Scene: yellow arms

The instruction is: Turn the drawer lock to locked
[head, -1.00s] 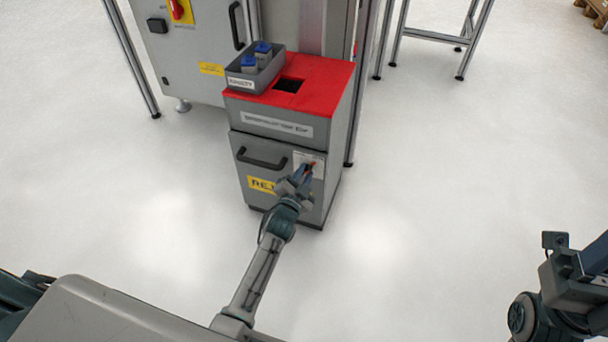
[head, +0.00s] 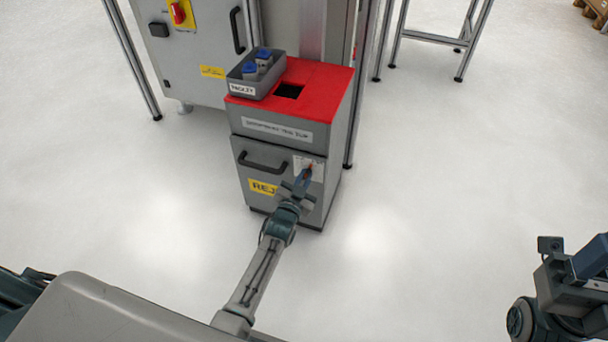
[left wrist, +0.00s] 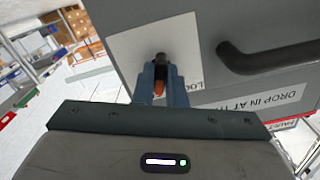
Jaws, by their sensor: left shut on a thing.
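The drawer lock sits on a white plate (head: 317,169) at the upper right of the grey drawer front (head: 236,187). My left gripper (head: 306,174) reaches up to the lock from the front. In the left wrist view its blue fingers (left wrist: 164,84) are shut on the lock's knob (left wrist: 160,60), which shows dark with an orange part between the fingers. The fingers cover much of the knob and some plate lettering, so the lock's position cannot be read. My right gripper (head: 590,258) is at the right edge, away from the cabinet; its jaws are not clear.
A black drawer handle (head: 262,162) is left of the lock. The cabinet has a red top (head: 322,75) with a square opening, and a grey bin (head: 256,78) with blue-topped items stands on it. Metal frame legs (head: 357,110) stand behind. The floor around is clear.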

